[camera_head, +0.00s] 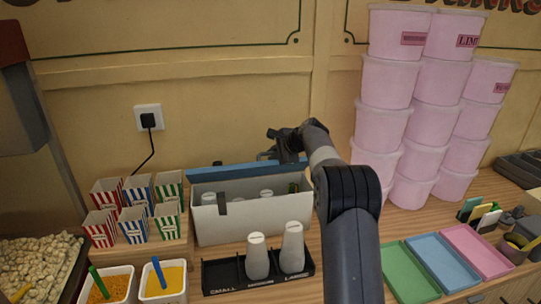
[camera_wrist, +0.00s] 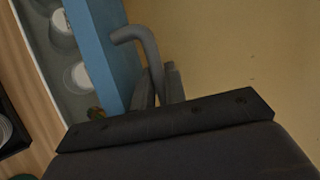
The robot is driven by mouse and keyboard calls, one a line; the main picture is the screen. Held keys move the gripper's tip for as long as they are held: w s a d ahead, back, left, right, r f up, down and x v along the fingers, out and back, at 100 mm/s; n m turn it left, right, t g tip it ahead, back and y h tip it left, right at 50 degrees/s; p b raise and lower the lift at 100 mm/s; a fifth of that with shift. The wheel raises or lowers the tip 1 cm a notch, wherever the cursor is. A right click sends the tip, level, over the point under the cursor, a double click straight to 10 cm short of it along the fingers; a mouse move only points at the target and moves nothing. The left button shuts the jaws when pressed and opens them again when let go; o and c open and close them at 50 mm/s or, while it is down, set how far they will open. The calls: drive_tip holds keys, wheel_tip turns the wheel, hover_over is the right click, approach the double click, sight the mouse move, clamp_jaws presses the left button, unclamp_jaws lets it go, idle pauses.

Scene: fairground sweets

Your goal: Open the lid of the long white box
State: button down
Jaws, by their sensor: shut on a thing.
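The long white box (camera_head: 252,224) stands on the wooden counter in the middle of the head view. Its blue lid (camera_head: 232,170) is raised along the back, and white-topped containers show inside. In the wrist view the lid (camera_wrist: 98,40) is a blue panel beside the open inside of the box. A grey bent handle (camera_wrist: 140,42) sticks out from the lid. My gripper (camera_head: 272,152) is at the lid's upper edge, right of its middle. In the wrist view my gripper (camera_wrist: 158,88) is shut on the handle.
Two white bottles (camera_head: 291,248) stand in a black rack (camera_head: 225,277) before the box. Striped cartons (camera_head: 133,223) are close on the left. Stacked pink tubs (camera_head: 383,128) stand right of my arm. The wall (camera_head: 240,110) is close behind. Coloured trays (camera_head: 443,262) lie front right.

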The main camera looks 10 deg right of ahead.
drive_tip(key=shift+w+r+g, duration=0.25)
drive_tip(key=shift+w+g, duration=0.25)
drive_tip(key=shift+w, duration=0.05)
idle(0.4)
drive_tip(key=c, duration=1.7)
unclamp_jaws()
drive_tip(key=shift+c, duration=0.2)
drive_tip(key=b+v, duration=0.2)
drive_tip(key=v, duration=0.8)
drive_tip(key=shift+s+r, duration=0.15)
drive_tip(key=shift+r, duration=0.2)
drive_tip(key=p+x, duration=0.2)
drive_tip(key=x, duration=0.9)
drive_tip(key=shift+s+d+f, duration=0.1)
drive_tip(key=shift+d, duration=0.05)
